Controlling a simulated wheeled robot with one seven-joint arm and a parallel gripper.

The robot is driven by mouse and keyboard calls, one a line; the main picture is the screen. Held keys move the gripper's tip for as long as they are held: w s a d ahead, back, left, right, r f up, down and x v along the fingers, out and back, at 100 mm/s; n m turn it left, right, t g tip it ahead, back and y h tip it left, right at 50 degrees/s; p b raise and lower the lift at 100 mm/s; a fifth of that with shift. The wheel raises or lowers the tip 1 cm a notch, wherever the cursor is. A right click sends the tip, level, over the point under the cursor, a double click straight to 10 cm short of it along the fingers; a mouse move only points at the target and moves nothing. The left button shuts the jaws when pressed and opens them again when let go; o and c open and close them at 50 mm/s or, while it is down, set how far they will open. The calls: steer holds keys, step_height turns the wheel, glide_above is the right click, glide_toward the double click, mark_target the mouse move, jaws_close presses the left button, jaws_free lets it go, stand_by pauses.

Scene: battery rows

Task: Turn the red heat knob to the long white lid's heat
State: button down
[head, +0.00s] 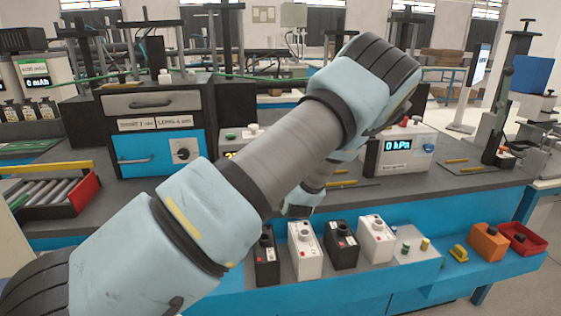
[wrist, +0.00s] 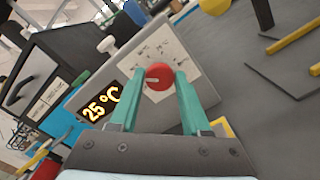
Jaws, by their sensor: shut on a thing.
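The red heat knob (wrist: 158,77) sits on a light grey panel (wrist: 185,50) in the wrist view, with a pale pointer line on its face. My gripper (wrist: 161,74) has its two teal fingers on either side of the knob, shut on it. The panel has small dark print around the knob, too small to read. A display (wrist: 100,101) beside the knob reads 25 °C in yellow. In the head view my arm hides the knob and gripper; only part of the heater box (head: 238,134) shows. I cannot single out the long white lid.
A cabinet (head: 160,103) with a blue lower door stands left of the heater box. A box reading 0 kPa (head: 409,146) stands to the right. Black and white battery cases (head: 307,262) line the front ledge. An orange box (head: 488,243) and red tray (head: 530,246) are at right.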

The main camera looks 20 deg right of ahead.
stand_by(0.3)
steer(key=shift+c, duration=2)
jaws_free()
steer(key=shift+s, duration=0.1)
steer(key=s+a+b, duration=0.1)
steer(key=s+b, duration=0.2)
steer(key=s, duration=0.7)
steer(key=shift+s+a, duration=0.15)
steer(key=shift+s, duration=0.1)
